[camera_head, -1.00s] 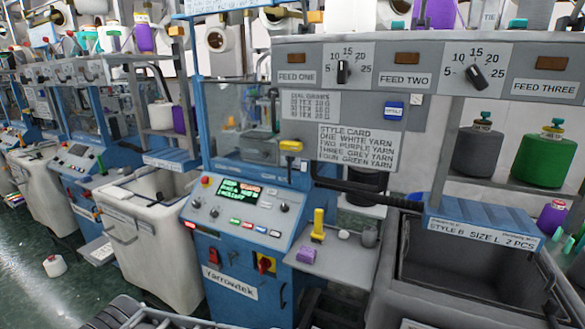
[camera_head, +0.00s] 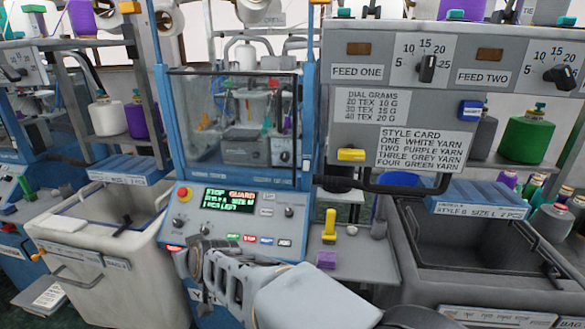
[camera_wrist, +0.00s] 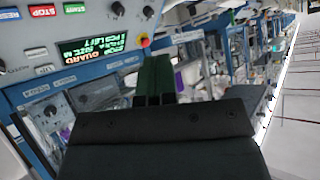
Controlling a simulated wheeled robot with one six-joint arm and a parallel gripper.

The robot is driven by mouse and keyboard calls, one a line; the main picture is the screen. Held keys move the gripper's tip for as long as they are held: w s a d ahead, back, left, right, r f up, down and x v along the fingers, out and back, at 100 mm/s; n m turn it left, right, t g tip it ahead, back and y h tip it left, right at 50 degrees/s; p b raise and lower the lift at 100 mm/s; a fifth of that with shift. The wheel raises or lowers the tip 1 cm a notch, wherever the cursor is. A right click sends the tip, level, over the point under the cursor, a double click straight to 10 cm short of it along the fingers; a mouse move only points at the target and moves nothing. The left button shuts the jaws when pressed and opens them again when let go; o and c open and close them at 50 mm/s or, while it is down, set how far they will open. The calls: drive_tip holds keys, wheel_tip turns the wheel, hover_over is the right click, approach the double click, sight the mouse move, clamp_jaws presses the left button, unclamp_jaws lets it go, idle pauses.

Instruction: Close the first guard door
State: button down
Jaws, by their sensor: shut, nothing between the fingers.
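The guard door (camera_head: 235,125) is a clear pane with a dark top edge, in the blue frame of the machine at the middle of the head view. Machine parts show through it. I cannot tell if it is fully shut. Below it, the control panel display (camera_head: 229,199) reads "STOP" and "GUARD"; the display also shows, turned over, in the wrist view (camera_wrist: 95,47). My gripper (camera_wrist: 154,72) is shut and empty, its green fingers together near the panel's red knob (camera_wrist: 144,41). In the head view my arm reaches up to the panel's lower left, below the door.
A grey bin (camera_head: 470,290) stands at the right and a pale bin (camera_head: 130,270) at the left. A feed panel (camera_head: 358,75) stands right of the door.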

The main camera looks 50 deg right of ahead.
drive_tip(key=w+d+r+m+t+h, duration=0.1)
drive_tip(key=w+d+r+m+h, duration=0.15)
drive_tip(key=d, duration=0.25)
drive_tip(key=m+g+h+p, duration=0.3)
drive_tip(key=m+g+h, duration=0.35)
drive_tip(key=h, duration=0.65)
approach(292, 169)
drive_tip(key=shift+m+t, duration=0.75)
drive_tip(key=shift+m, duration=0.05)
drive_tip(key=x, duration=0.2)
drive_tip(key=p+x, duration=0.2)
drive_tip(key=x, duration=0.1)
drive_tip(key=shift+s+d+f, duration=0.1)
drive_tip(key=shift+s+d, duration=0.1)
drive_tip(key=shift+d, duration=0.3)
drive_tip(key=shift+p+x, duration=0.5)
drive_tip(key=shift+x, duration=0.35)
